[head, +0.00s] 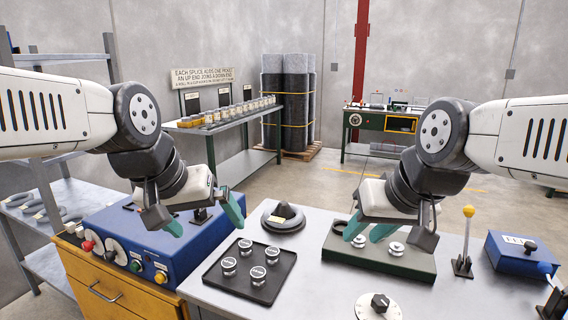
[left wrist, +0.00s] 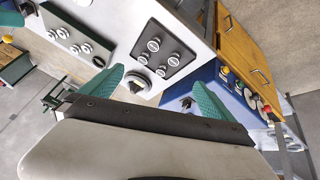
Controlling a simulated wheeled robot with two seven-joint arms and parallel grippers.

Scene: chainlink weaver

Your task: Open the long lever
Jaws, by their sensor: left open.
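An upright lever with a yellow knob (head: 468,212) stands on a small base at the right of the grey table. A lever with a blue knob (head: 545,268) is at the right edge, partly cut off. I cannot tell which is the long lever. My left gripper (head: 203,217) is open and empty above the blue machine, far left of both levers; its teal fingers also show in the left wrist view (left wrist: 155,93). My right gripper (head: 369,232) has its teal fingers apart above the green plate, left of the yellow-knobbed lever.
The blue machine (head: 125,232) has knobs on its front. A black tray (head: 229,289) holds several round pieces. The green plate (head: 385,268), a black-knobbed dial (head: 379,305) and a blue box (head: 515,256) with a small black handle share the table.

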